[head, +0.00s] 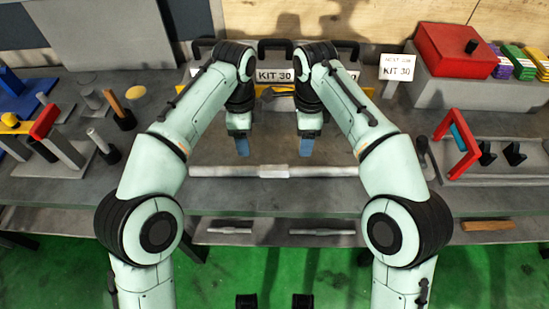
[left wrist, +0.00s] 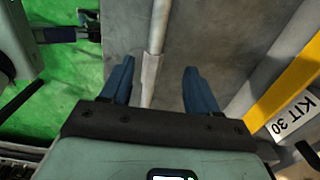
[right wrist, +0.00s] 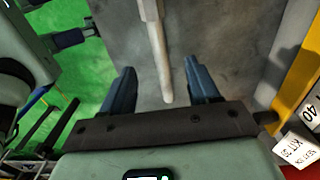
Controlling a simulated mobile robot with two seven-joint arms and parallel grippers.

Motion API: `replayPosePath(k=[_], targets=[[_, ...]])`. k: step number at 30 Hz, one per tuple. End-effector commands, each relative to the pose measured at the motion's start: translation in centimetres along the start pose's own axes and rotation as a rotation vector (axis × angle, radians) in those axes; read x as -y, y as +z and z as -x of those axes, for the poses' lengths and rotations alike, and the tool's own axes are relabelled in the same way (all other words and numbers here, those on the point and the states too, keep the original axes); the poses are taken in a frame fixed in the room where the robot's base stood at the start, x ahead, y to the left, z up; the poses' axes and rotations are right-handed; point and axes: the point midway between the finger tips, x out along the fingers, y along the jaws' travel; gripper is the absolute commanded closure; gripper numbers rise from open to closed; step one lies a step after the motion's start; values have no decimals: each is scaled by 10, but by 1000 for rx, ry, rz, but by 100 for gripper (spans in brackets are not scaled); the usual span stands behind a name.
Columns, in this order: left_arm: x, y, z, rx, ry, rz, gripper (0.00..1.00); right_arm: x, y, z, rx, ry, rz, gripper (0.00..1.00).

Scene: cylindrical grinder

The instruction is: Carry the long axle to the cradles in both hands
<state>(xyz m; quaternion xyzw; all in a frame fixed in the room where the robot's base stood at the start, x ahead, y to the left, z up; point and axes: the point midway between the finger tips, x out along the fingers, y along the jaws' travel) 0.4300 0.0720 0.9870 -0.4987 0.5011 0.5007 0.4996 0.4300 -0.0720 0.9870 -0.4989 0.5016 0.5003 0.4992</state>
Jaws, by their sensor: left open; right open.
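The long axle (head: 225,171) lies left to right on the grey workbench, with a thicker light collar (head: 274,171) at its middle. My left gripper (head: 242,148) is open and empty, pointing down left of the collar. In the left wrist view the axle (left wrist: 157,30) runs between its fingers (left wrist: 160,88). My right gripper (head: 306,148) is open and empty, right of the collar. In the right wrist view the axle (right wrist: 160,60) ends between its fingers (right wrist: 160,90). Neither gripper touches the axle. Two black V-shaped blocks (head: 487,153), seemingly the cradles, stand on the right.
A red and teal frame (head: 462,145) stands left of the black blocks. A red box (head: 455,52) sits at the back right. A KIT 30 case (head: 274,76) stands behind my grippers. Posts and fixtures (head: 97,140) crowd the left. Smaller shafts (head: 322,232) lie on a lower shelf.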

Motion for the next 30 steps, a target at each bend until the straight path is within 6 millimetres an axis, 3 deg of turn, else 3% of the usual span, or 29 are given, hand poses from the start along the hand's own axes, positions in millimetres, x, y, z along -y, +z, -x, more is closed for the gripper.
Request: replayPosePath(k=[8, 13, 30], targets=[[0, 0, -1, 0, 1, 1, 40, 0, 0, -1, 1, 0, 1, 40], [0, 0, -15, 1, 3, 1, 40, 0, 0, -15, -1, 2, 1, 40], [0, 0, -117, 1, 4, 2, 40, 0, 0, -117, 0, 3, 1, 40]])
